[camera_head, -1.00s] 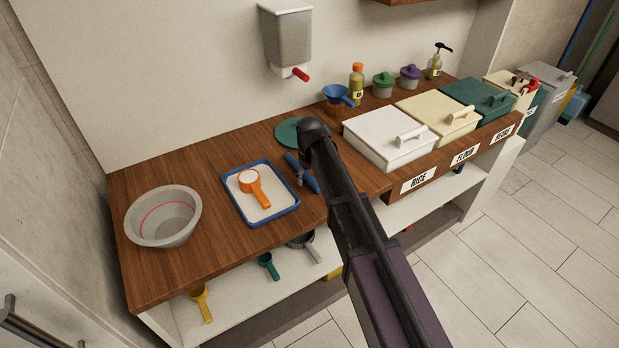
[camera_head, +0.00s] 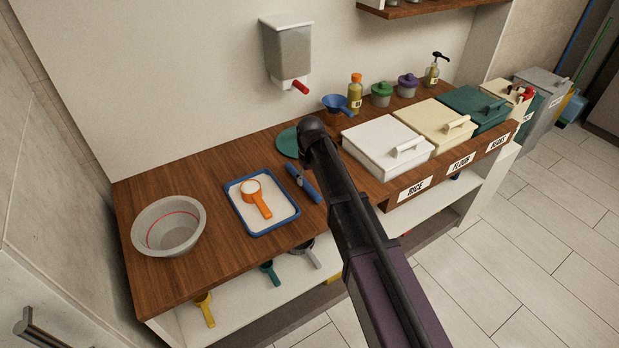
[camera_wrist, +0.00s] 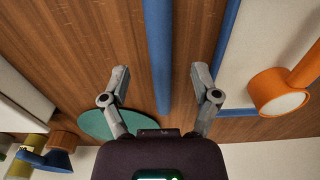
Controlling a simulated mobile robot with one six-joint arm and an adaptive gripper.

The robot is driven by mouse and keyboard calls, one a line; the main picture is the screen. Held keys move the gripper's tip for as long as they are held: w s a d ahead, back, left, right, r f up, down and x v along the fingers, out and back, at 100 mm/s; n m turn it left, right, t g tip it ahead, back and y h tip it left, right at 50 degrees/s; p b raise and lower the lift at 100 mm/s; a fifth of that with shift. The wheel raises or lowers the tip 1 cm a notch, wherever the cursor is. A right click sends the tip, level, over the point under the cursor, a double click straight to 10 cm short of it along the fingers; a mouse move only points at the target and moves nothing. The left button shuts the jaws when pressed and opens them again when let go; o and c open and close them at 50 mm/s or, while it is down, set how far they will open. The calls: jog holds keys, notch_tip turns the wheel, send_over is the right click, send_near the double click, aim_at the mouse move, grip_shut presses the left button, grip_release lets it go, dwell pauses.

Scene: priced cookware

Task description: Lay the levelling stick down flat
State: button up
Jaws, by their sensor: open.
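The blue levelling stick (camera_head: 311,191) lies along the wooden counter, just right of the blue-rimmed tray, and looks flat on the wood. In the wrist view the stick (camera_wrist: 158,45) runs between my two spread fingers, with space on both sides. My gripper (camera_wrist: 160,75) is open and holds nothing. In the head view my arm's dark end hides most of the gripper; only a small grey part shows over the stick.
The blue-rimmed tray (camera_head: 281,224) holds white contents and an orange scoop (camera_head: 257,199). A grey bowl (camera_head: 169,227) stands at left. A green disc (camera_head: 286,143) lies behind the stick. A white lidded bin (camera_head: 377,151) stands at right. Bare counter lies between bowl and tray.

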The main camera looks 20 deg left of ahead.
notch_tip(320, 180, up, 8)
jog(key=p, duration=0.7)
jog(key=shift+f, duration=0.15)
jog(key=shift+s+d, duration=0.1)
dwell(0.7)
jog(key=s+d+m, duration=0.3)
jog(key=s+d, duration=0.1)
jog(key=d, duration=0.9)
jog(key=s+d+m, duration=0.3)
jog(key=s+d, duration=0.2)
jog(key=d, duration=0.9)
jog(key=s+d+m, duration=0.4)
jog(key=s+d, duration=0.1)
jog(key=d, duration=0.8)
jog(key=shift+d, duration=0.15)
